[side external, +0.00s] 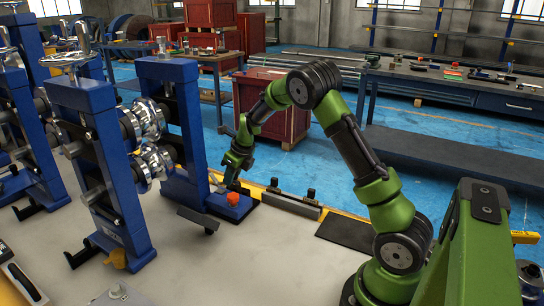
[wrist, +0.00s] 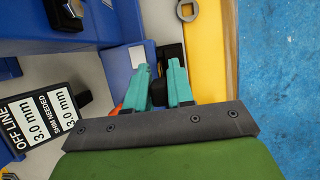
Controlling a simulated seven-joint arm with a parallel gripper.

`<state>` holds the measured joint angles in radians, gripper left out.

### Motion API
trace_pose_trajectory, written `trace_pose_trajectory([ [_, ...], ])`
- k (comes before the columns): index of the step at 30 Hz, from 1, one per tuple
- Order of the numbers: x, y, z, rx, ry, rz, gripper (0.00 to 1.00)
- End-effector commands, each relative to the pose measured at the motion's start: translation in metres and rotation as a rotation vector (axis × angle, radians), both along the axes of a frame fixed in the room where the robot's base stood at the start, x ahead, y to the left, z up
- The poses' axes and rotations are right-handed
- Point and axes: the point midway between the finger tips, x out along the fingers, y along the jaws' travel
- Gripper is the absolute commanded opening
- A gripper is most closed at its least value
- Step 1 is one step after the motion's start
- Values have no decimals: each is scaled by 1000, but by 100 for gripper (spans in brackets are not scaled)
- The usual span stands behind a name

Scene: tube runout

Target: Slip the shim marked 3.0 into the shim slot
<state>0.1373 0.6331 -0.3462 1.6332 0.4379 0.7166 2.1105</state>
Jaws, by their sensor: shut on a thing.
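My gripper (side external: 232,170) is low over the blue foot of a roller stand, just behind an orange knob (side external: 233,198). In the wrist view its teal fingers (wrist: 158,88) are shut on a dark shim, which they mostly hide. No marking on the shim is readable. The blue foot (wrist: 122,72) lies beyond and left of the fingers, with a small pale patch and a black part by the fingertips. The shim slot cannot be made out clearly. A black sign (wrist: 42,115) at left reads "OFF LINE 3.0 mm" and "SHIM NEEDED 3.0 mm".
A grey rack (side external: 291,204) with two black-topped pieces stands right of my gripper. A dark mat (side external: 346,232) lies farther right. Blue roller stands (side external: 105,165) with shiny rollers rise at left. The pale tabletop (side external: 260,265) in front is mostly clear; a yellow strip (wrist: 205,55) edges it.

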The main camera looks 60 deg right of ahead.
Motion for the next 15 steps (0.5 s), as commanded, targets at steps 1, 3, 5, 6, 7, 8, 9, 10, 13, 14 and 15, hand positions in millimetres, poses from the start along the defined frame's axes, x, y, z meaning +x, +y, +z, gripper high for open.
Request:
trace_pose_trajectory([
  [1, 0, 0, -1, 0, 0, 0, 0],
  [3, 0, 0, -3, 0, 0, -1, 0],
  [5, 0, 0, -5, 1, 0, -1, 0],
  [6, 0, 0, -6, 1, 0, -1, 0],
  [7, 0, 0, -6, 1, 0, -1, 0],
  [8, 0, 0, -7, 1, 0, -1, 0],
  [9, 0, 0, -8, 1, 0, 0, 0],
  [10, 0, 0, -9, 1, 0, 0, 0],
  [13, 0, 0, -12, 0, 0, 1, 0],
  [14, 0, 0, -12, 0, 1, 1, 0],
  [15, 0, 0, -13, 0, 1, 0, 0],
])
